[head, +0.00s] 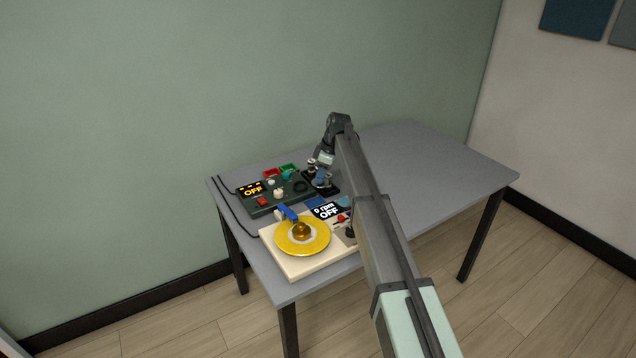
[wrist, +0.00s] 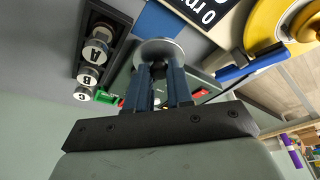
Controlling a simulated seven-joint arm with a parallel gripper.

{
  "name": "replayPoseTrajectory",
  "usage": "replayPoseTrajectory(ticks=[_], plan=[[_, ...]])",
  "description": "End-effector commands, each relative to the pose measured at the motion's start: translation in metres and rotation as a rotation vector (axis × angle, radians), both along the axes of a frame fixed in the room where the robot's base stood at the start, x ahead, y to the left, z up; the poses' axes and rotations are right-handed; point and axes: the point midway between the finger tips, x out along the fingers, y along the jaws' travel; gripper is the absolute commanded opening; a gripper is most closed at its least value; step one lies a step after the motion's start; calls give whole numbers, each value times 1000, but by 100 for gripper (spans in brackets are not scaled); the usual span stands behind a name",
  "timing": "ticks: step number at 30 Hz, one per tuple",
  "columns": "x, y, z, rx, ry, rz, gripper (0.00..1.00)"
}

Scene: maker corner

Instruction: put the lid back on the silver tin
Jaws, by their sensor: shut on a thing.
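My gripper (wrist: 158,88) points down over the table with its blue fingers close together. It is shut on a pale silver-grey round piece (wrist: 158,48), which looks like the lid; its rim shows just beyond the fingertips in the wrist view. The silver tin cannot be made out separately; I cannot tell whether it is hidden below this piece. In the head view my gripper (head: 322,179) is near the back of the table, between the dark green control box and the arm, and the held piece is too small to make out.
A black rack (wrist: 107,42) with silver pieces marked A, B and C stands beside the gripper. A dark green box (head: 274,195) reading OFF and a cream turntable unit (head: 290,264) with a yellow disc (head: 288,244) are close by. The table's right side (head: 440,165) is clear.

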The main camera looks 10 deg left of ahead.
Motion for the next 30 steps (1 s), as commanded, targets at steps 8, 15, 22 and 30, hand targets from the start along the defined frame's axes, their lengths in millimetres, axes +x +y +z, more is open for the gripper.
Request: replayPoseTrajectory(ticks=[8, 15, 22, 30], plan=[[3, -67, 1, -1, 1, -65, 0], [4, -91, -1, -1, 2, -88, 0], [5, -90, -8, -1, 2, -88, 0], [5, -90, -27, -1, 3, -88, 0]])
